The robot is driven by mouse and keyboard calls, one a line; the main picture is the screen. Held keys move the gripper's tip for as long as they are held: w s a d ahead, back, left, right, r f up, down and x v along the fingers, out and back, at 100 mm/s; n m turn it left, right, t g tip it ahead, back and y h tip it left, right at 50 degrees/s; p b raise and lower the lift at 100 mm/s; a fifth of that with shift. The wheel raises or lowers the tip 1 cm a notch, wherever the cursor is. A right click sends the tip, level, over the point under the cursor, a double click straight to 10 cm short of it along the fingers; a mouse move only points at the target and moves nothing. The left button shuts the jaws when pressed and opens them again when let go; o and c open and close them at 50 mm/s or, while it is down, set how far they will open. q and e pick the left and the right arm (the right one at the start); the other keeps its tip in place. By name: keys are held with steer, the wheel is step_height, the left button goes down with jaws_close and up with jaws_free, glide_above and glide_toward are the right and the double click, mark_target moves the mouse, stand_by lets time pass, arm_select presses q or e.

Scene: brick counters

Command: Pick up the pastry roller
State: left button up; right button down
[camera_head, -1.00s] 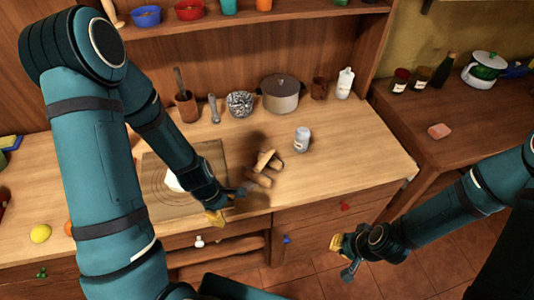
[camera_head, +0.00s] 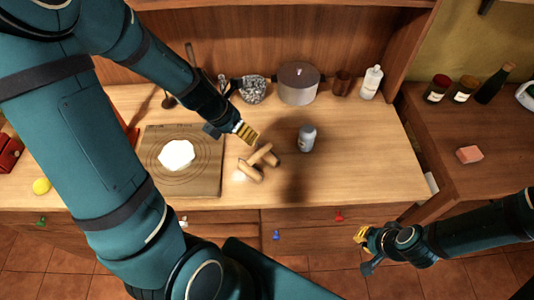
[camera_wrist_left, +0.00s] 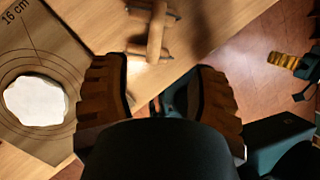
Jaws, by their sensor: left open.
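The pastry roller (camera_head: 263,153) is a small light-wood tool with two short cylinders joined by a middle piece. It lies on the counter right of the pastry board. It also shows at the top of the left wrist view (camera_wrist_left: 156,32), partly cut off by the frame edge. My left gripper (camera_head: 246,132) is above the counter, just behind and left of the roller. In the left wrist view its two fingers (camera_wrist_left: 158,95) are spread with nothing between them, and the roller is beyond them. My right gripper (camera_head: 366,250) hangs in front of the counter, away from the roller; its jaw state is unclear.
A wooden board (camera_head: 205,180) with white dough (camera_head: 176,155) lies left of the roller. A grey shaker (camera_head: 307,138) stands close on the right. A pot (camera_head: 298,84) and a white bottle (camera_head: 371,83) stand behind. The counter's right part is clear.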

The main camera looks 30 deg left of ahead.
mark_target(257, 152)
arm_select(q)
steer(key=b+x, duration=0.4)
steer(key=x, duration=0.4)
steer(key=shift+s+a, duration=0.15)
steer(key=shift+s, duration=0.05)
steer(key=b+x, duration=0.1)
steer(key=x, duration=0.1)
steer(key=b+x, duration=0.2)
steer(key=shift+s+a+f, duration=0.15)
steer(key=shift+f, duration=0.25)
steer(key=shift+w+f, duration=0.2)
steer(key=shift+f, duration=0.1)
steer(key=shift+f, duration=0.15)
jaws_close()
